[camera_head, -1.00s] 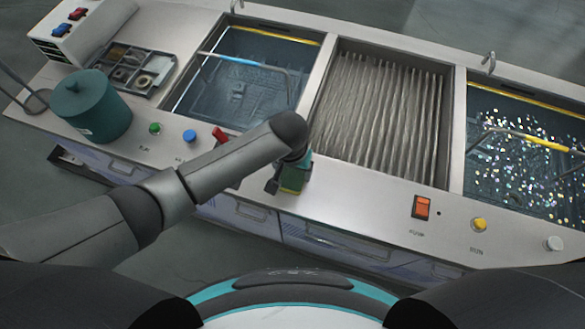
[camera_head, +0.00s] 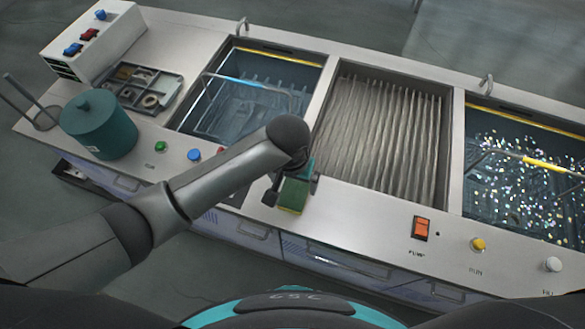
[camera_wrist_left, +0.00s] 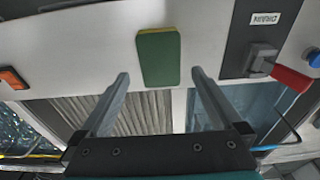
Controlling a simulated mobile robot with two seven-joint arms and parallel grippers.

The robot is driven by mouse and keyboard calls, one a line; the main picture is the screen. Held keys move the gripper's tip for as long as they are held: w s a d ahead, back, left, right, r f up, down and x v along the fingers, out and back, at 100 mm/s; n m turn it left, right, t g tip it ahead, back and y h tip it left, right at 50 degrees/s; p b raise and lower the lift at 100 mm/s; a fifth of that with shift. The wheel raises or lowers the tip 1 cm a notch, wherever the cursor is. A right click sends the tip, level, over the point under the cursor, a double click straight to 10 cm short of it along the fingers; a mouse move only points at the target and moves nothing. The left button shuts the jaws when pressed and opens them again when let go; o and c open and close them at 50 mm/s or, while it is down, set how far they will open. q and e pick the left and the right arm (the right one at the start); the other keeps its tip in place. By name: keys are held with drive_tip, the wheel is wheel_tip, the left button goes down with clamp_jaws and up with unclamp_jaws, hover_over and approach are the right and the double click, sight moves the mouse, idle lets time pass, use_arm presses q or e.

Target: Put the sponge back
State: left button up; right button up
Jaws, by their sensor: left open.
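The sponge (camera_head: 292,196), green with a yellow layer, is at the front strip of the steel counter, in front of the middle basin. In the left wrist view the sponge (camera_wrist_left: 158,58) lies against the pale counter surface, its green face toward the camera. My left gripper (camera_head: 292,190) is above it, fingers spread on either side. In the left wrist view my left gripper (camera_wrist_left: 160,73) is open, and the sponge shows past the gap between its fingertips. No contact between fingers and sponge can be made out. My right gripper is not in view.
The ribbed middle basin (camera_head: 380,130) lies behind the sponge. A water basin (camera_head: 205,75) is to its left and a sparkling one (camera_head: 530,180) to its right. An orange switch (camera_head: 421,228) and a red handle (camera_wrist_left: 291,78) flank the sponge. A green pot (camera_head: 98,125) stands left.

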sight(292, 197)
use_arm(q)
drive_tip(key=shift+s+a+r+p, duration=0.1)
drive_tip(key=shift+s+r+p, duration=0.1)
drive_tip(key=shift+r, duration=1.2)
drive_tip(key=shift+s+r+p, duration=0.1)
drive_tip(key=shift+r+p, duration=0.1)
drive_tip(key=shift+r, duration=1.15)
